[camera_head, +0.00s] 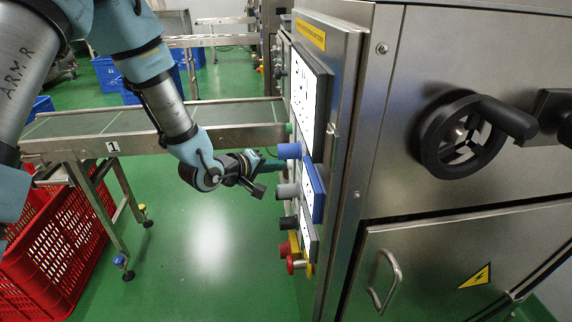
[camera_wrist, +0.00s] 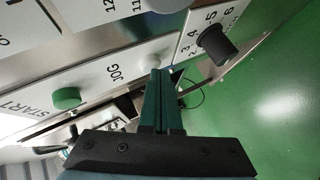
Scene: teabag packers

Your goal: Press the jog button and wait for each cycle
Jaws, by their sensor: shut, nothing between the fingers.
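The control panel on the steel machine carries several buttons. In the wrist view the label JOG (camera_wrist: 115,73) is readable, with a pale button (camera_wrist: 154,61) beside it, partly hidden by my fingertips. My gripper (camera_wrist: 156,75) is shut and empty, with its tips at this button; I cannot tell whether they touch it or press it. In the head view my gripper (camera_head: 275,165) reaches the panel from the left, just below a blue knob (camera_head: 289,151). The jog button is hidden there.
A green START button (camera_wrist: 66,97) and a black numbered knob (camera_wrist: 215,42) flank the jog label. Below in the head view are a grey knob (camera_head: 287,190) and a red button (camera_head: 286,250). A conveyor (camera_head: 90,122) runs behind my arm.

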